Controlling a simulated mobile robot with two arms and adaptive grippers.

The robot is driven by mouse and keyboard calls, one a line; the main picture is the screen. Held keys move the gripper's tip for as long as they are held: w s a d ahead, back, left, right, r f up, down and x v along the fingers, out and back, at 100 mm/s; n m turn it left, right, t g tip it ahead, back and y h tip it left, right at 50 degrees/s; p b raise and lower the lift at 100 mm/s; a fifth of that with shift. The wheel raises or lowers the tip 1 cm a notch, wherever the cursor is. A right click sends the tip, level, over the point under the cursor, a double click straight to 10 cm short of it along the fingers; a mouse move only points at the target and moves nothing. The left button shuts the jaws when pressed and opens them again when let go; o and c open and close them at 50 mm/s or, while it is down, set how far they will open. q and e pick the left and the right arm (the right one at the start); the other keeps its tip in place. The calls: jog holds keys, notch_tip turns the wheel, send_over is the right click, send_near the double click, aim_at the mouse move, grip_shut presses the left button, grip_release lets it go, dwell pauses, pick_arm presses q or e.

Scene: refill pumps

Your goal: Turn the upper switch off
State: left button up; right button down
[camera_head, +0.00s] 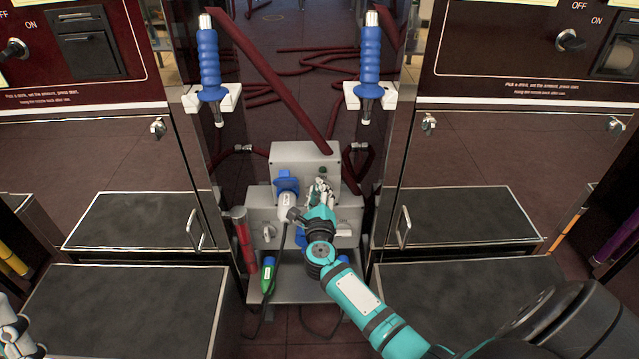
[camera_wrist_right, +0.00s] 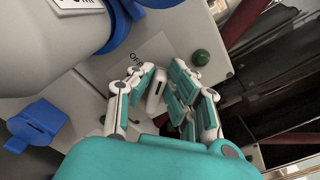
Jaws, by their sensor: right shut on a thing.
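The upper switch shows in the right wrist view as a pale grey lever (camera_wrist_right: 156,90) beside a label with printed lettering. It sits on the upper part of the grey control box (camera_head: 300,153). My right gripper (camera_head: 321,191) is in front of this box and hides the switch in the head view. In the wrist view its white and teal fingers (camera_wrist_right: 164,99) are on both sides of the lever, shut on it. Part of what looks like my left gripper (camera_head: 11,326) shows at the lower left edge; its fingertips cannot be made out.
A large grey plug (camera_head: 287,208) with blue parts is at the box, left of my right gripper. A green button (camera_wrist_right: 200,57) is near the fingers. Two blue-handled nozzles (camera_head: 209,65) (camera_head: 369,65) hang above. Dark red hoses lie behind. Cabinets stand on both sides.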

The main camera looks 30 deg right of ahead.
jog(key=shift+a+n+p, duration=0.15)
jog(key=shift+n+p, duration=0.45)
jog(key=shift+n, duration=0.1)
pick_arm(q)
jog(key=w+d+f+g+y+p, duration=0.1)
jog(key=w+f+g+y+p, duration=0.15)
jog(key=w+f+g, duration=0.6)
pick_arm(e)
jog(key=n, duration=0.3)
jog(key=n+p, duration=0.1)
jog(key=shift+w+a+f+n, duration=0.2)
jog(key=shift+f+n, duration=0.15)
jog(key=shift+n, duration=0.05)
pick_arm(q)
jog(key=s+a+f+g+y, duration=0.1)
jog(key=f+g+y, duration=0.1)
jog(key=f+g, duration=0.2)
jog(key=s+a+f+g+y+p, duration=0.1)
jog(key=f+g, duration=0.4)
jog(key=f, duration=0.6)
jog(key=shift+s+a+f+n+y+p, duration=0.3)
jog(key=shift+s+a+y, duration=0.05)
jog(key=shift+s+a, duration=0.2)
pick_arm(e)
jog(key=shift+f+n, duration=0.25)
jog(key=shift+n, duration=0.75)
jog(key=shift+f+n, duration=0.2)
jog(key=shift+n, duration=0.8)
pick_arm(q)
jog(key=shift+g, duration=0.25)
